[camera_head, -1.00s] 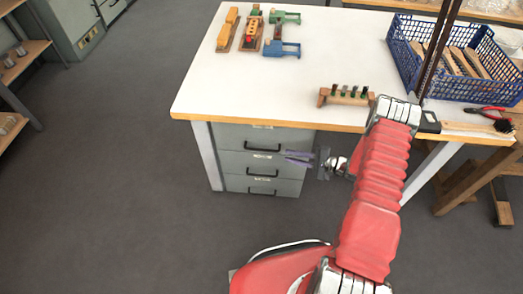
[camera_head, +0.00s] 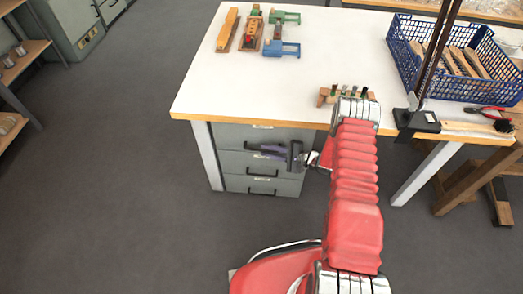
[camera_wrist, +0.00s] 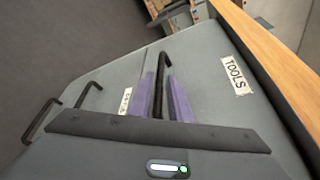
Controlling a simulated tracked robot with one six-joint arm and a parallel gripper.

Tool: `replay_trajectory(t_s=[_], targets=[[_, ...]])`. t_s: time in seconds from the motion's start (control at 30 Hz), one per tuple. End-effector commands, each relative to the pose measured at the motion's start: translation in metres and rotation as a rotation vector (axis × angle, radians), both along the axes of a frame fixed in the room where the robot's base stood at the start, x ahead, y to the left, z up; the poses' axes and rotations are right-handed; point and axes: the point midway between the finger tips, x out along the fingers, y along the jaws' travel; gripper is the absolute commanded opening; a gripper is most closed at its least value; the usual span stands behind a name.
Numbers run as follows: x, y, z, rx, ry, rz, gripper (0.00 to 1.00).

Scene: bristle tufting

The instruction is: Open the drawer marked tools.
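The drawer marked TOOLS is the top one (camera_head: 235,134) of a grey drawer unit under the white workbench; it looks shut. In the wrist view its white label TOOLS (camera_wrist: 235,76) sits near the wooden bench edge. Its dark bar handle (camera_wrist: 163,65) runs between the two purple fingers of my gripper (camera_wrist: 164,92), one on each side. The fingers are apart and look open around the handle; I cannot tell whether they touch it. In the head view my gripper (camera_head: 267,152) is in front of this drawer and hides part of the handle.
Two lower drawers with handles (camera_head: 263,175) look shut. On the bench (camera_head: 330,50) are wooden and coloured fixtures (camera_head: 250,33), a small rack (camera_head: 345,95), a blue basket (camera_head: 455,92), red pliers (camera_head: 487,109) and a brush (camera_head: 502,125). Floor left of the unit is clear.

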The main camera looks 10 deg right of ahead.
Motion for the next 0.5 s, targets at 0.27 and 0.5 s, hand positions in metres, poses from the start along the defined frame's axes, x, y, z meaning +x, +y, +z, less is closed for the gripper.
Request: replay_trajectory(t_s=[0.27, 0.5], targets=[[0.015, 0.021, -0.006, 0.0, -0.001, 0.002, 0.18], [0.016, 0.022, -0.006, 0.001, 0.0, 0.001, 0.18]])
